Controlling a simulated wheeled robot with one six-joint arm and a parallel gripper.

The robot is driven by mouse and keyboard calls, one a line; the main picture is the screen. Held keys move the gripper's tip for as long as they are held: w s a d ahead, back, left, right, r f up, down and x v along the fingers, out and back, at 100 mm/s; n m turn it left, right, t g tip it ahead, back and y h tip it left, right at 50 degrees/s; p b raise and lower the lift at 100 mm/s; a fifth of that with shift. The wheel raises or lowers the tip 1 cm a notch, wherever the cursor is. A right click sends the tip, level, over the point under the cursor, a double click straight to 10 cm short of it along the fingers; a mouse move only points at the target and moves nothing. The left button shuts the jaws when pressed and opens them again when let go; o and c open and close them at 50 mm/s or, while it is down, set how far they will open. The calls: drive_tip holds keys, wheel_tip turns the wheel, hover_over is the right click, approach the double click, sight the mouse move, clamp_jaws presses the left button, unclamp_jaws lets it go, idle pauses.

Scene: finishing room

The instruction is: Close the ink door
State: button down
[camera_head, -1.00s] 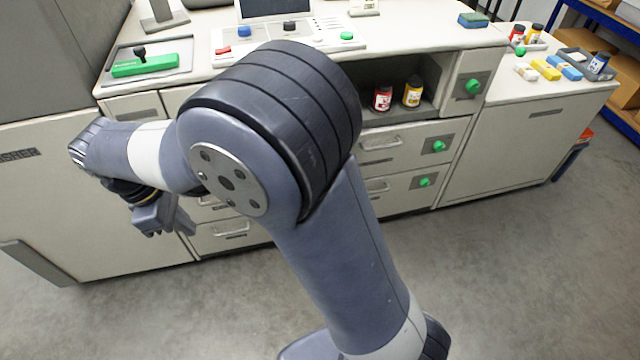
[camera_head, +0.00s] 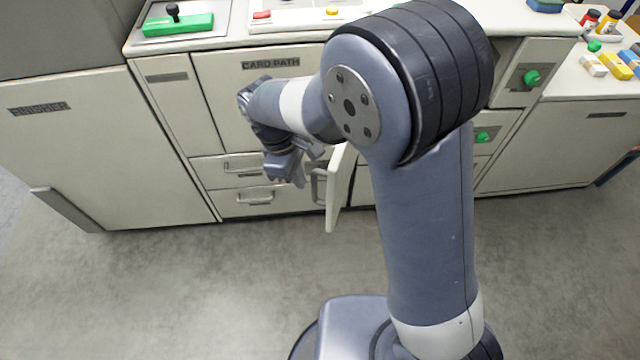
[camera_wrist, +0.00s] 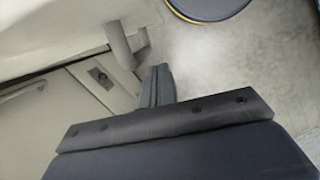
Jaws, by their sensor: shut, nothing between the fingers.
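A cream door panel (camera_head: 341,188) stands swung out from the cabinet front, low and right of the panel marked CARD PATH. A grey bar handle (camera_head: 318,186) is on its left face. It appears to be the ink door, but I see no label on it. My gripper (camera_head: 291,181) is shut and empty, just left of this panel in the head view. In the wrist view my fingers (camera_wrist: 159,85) are together, close to a grey bar handle (camera_wrist: 122,47) on a pale panel. My arm hides the cabinet opening behind the door, and I cannot tell whether the gripper touches the door.
Drawers with handles (camera_head: 253,197) lie behind and left of my gripper. The CARD PATH panel (camera_head: 262,95) is flush. The finisher cabinet (camera_head: 90,150) stands at the left. Green-knobbed fronts (camera_head: 531,77) are at the right. The grey floor (camera_head: 170,285) in front is clear.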

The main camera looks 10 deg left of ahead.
drive_tip(key=shift+s+d+f+p, duration=0.2)
drive_tip(key=shift+d+f, duration=0.15)
drive_tip(key=shift+d, duration=0.4)
drive_tip(key=shift+s+d+f+p, duration=0.1)
drive_tip(key=shift+d+f+p, duration=0.2)
drive_tip(key=shift+d, duration=0.45)
drive_tip(key=shift+s+d+f+p, duration=0.1)
drive_tip(key=shift+d+f, duration=0.3)
drive_tip(key=shift+d, duration=0.35)
drive_tip(key=shift+d, duration=0.1)
